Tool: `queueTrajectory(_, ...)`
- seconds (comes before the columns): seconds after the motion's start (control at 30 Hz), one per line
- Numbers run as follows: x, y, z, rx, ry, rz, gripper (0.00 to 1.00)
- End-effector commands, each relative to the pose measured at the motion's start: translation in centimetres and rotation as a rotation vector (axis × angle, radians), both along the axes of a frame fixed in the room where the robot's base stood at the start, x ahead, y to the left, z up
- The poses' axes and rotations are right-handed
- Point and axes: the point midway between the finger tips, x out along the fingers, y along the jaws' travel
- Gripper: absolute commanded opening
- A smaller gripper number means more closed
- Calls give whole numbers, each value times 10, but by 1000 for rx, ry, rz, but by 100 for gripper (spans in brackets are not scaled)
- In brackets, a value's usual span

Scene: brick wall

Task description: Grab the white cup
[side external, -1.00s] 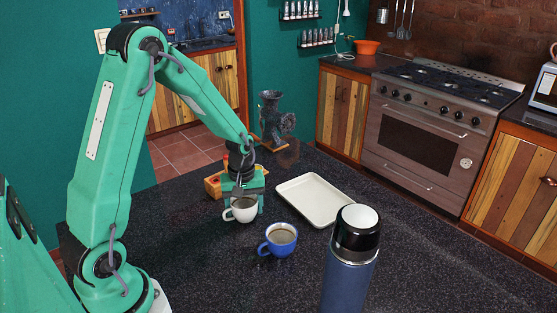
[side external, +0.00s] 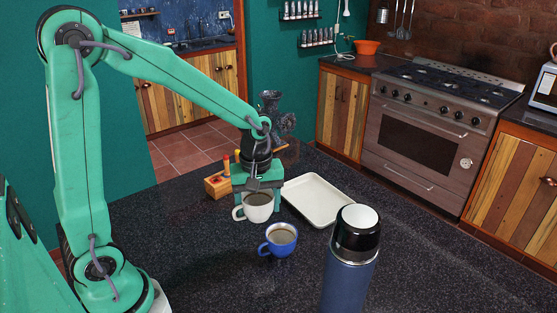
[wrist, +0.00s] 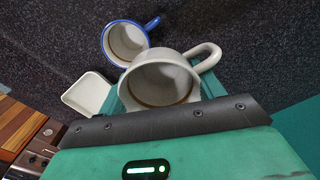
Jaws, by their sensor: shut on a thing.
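Whether the cup's base touches the counter is hard to tell.
A blue cup (side external: 281,242) stands just in front, close to the white cup. A cream tray (side external: 322,201) lies to the right, a tall blue flask (side external: 348,280) front right. A wooden box (side external: 216,186) and dark grinder (side external: 271,112) are behind. The front-left counter is clear.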

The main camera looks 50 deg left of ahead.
Motion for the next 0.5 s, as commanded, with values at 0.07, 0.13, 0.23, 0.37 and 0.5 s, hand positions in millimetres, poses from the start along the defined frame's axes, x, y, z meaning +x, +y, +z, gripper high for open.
queueTrajectory(0.07, -1, -4, 3, 0, -1, -2, 42)
queueTrajectory(0.13, -2, -6, 4, 0, -1, -1, 42)
queueTrajectory(0.23, -2, -7, 4, 0, 0, 0, 42)
queueTrajectory(0.37, -2, -7, 4, 0, 0, 0, 42)
queueTrajectory(0.5, -2, -6, 4, 0, 0, 0, 42)
